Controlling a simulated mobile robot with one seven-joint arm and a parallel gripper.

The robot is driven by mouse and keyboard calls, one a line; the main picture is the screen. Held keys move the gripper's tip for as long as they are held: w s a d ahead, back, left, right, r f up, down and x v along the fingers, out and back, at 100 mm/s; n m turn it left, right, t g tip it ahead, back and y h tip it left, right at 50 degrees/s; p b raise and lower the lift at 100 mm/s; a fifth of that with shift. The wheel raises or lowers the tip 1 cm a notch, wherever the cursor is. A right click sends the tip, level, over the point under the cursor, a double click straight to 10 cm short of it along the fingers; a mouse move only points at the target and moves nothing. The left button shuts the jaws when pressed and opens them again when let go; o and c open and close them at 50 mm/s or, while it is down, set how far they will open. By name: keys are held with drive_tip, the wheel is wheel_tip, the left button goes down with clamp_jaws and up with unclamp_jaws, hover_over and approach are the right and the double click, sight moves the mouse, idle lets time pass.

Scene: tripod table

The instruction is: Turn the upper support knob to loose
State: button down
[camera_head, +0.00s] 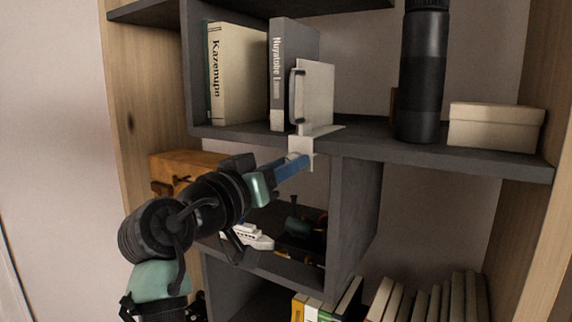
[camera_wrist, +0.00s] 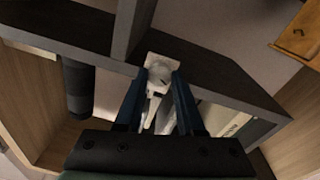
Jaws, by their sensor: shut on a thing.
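A white bracket (camera_head: 317,95) with a dark handle stands upright on the upper shelf, beside a grey book. Its lower part (camera_head: 301,146) hangs over the shelf's front edge. My gripper (camera_head: 304,161) reaches up to this lower part from the front left, its blue fingers pointing right. In the wrist view the fingers of my gripper (camera_wrist: 158,82) are shut around a small white knob (camera_wrist: 158,74) at the shelf edge. The fingers partly cover the knob, and I cannot tell whether it is tight or loose.
Books (camera_head: 238,75) stand left of the bracket. A black bottle (camera_head: 422,75) and a cream box (camera_head: 496,127) stand to its right. Below are a dark upright divider (camera_head: 352,215), a small white boat (camera_head: 248,237) and a wooden box (camera_head: 180,168) near my arm.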

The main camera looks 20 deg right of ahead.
drive_tip(key=shift+s+d+n+t+p, duration=0.1)
drive_tip(key=shift+n+t+p, duration=0.3)
drive_tip(key=shift+n+p, duration=3.35)
drive_tip(key=n+b, duration=0.3)
drive_tip(key=shift+n, duration=0.25)
drive_tip(key=c, duration=0.5)
unclamp_jaws()
